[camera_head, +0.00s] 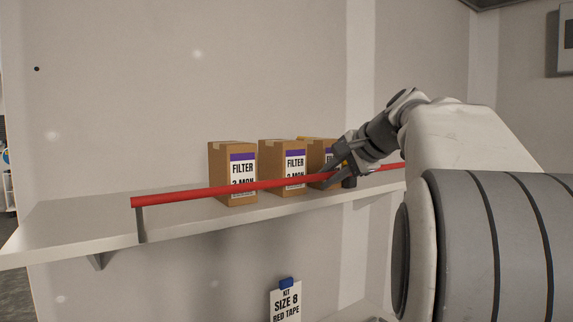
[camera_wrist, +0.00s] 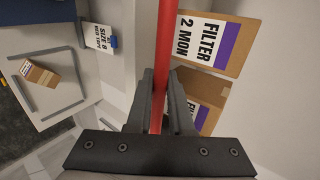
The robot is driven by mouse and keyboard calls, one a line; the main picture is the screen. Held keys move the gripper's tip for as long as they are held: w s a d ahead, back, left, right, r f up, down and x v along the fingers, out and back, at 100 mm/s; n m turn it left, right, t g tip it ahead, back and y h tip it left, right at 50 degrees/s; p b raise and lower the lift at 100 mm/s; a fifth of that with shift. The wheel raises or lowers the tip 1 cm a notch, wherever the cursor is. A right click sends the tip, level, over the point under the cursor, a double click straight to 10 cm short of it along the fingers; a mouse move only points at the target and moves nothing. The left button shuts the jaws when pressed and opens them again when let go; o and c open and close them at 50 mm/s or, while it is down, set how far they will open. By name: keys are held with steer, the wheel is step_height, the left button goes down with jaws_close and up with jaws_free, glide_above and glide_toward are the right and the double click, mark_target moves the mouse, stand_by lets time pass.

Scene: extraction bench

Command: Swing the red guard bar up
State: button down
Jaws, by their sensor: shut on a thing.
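The red guard bar (camera_head: 220,188) runs nearly level along the front of a white shelf, in front of the boxes. Its left end sits at a small grey post on the shelf edge. My gripper (camera_head: 337,177) is at the bar's right part, with its fingers on the bar. In the wrist view the bar (camera_wrist: 165,50) passes between the two fingers of my gripper (camera_wrist: 160,80), which is shut on it. My arm hides some of the bar's right side, and its far right end is not clear.
Several brown filter boxes (camera_head: 233,172) stand on the shelf (camera_head: 75,225) behind the bar, close to my gripper. A "SIZE 8 RED TAPE" sign (camera_head: 285,303) with a blue clip is below. A smaller box (camera_wrist: 38,74) lies on a lower surface. The wall above the shelf is clear.

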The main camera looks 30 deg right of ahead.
steer(key=shift+r, duration=0.15)
steer(key=c, duration=0.8)
jaws_free()
steer(key=v, duration=1.7)
steer(key=shift+s+r+b, duration=0.1)
steer(key=shift+s+b, duration=0.05)
steer(key=shift+b, duration=0.25)
